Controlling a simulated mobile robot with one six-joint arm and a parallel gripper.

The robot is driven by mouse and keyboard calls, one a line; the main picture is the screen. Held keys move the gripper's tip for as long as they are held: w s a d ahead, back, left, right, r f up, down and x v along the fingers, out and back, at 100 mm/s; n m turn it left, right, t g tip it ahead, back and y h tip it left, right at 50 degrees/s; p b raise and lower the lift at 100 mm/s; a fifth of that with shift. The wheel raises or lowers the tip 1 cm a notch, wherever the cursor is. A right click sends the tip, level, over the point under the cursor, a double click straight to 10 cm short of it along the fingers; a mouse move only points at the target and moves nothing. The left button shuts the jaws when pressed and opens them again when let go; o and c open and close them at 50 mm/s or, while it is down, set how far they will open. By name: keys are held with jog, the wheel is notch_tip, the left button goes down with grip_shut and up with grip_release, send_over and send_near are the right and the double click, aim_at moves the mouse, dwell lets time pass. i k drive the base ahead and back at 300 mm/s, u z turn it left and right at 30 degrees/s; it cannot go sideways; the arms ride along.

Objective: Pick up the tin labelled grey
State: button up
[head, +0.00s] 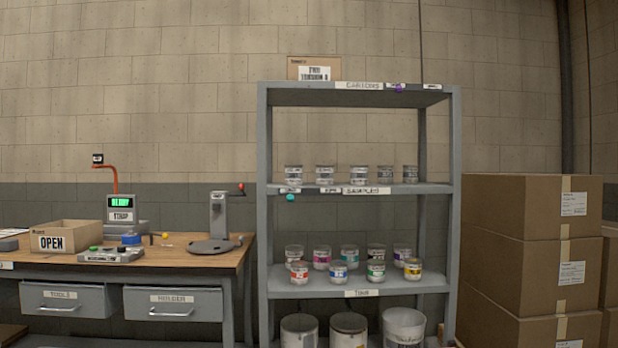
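Small tins stand on two levels of a grey metal rack (264,210). On the middle shelf (430,188) there is one row of several tins with grey or dark bands, from the leftmost tin (293,174) past a middle tin (359,175) to the rightmost tin (410,174). On the shelf below (310,290) several tins stand in two rows with coloured bands, among them a red-banded tin (299,273), a blue-banded tin (338,272) and a yellow-banded tin (413,269). The tins' lettering is too small to read, so I cannot tell which is labelled grey. My gripper is not in view.
A wooden bench (180,259) at left holds an open carton (65,236), a scale display (121,208) and a grey press (218,222). Large buckets (404,327) stand at the rack's bottom. Stacked cardboard boxes (515,262) stand close on the right.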

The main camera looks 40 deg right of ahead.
aim_at(324, 173)
jog(key=z, duration=0.05)
jog(key=i, duration=1)
jog(key=u, duration=0.05)
